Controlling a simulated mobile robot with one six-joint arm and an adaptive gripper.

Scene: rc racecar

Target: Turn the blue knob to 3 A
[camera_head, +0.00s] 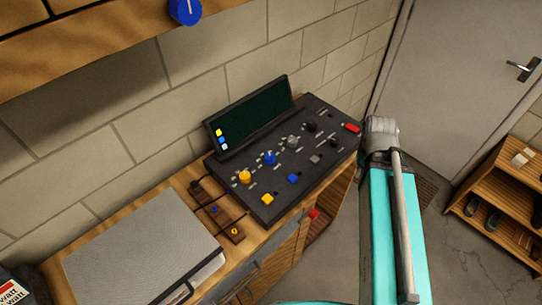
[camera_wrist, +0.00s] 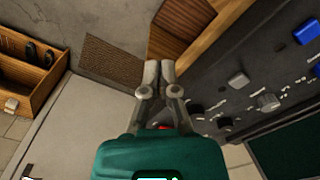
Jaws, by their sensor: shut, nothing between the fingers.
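The blue knob (camera_head: 269,158) sits on the dark control panel (camera_head: 262,207), between a yellow knob and a grey knob. Its scale marks are too small to read, so I cannot tell its setting. A second blue knob (camera_head: 185,11) with a white pointer line is on the wooden board at the top of the head view. In the wrist view my gripper (camera_wrist: 159,66) is shut and empty, near the panel's red-button end and apart from the blue knob. A blue block-shaped button (camera_wrist: 306,31) shows at the upper right there.
The panel also bears a yellow button (camera_head: 267,199), a blue button (camera_head: 293,178), a red button (camera_head: 353,127) and a screen (camera_head: 255,113). A grey case (camera_head: 145,245) lies on the bench at left. A door (camera_head: 460,80) and a shoe rack (camera_head: 497,205) stand at right.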

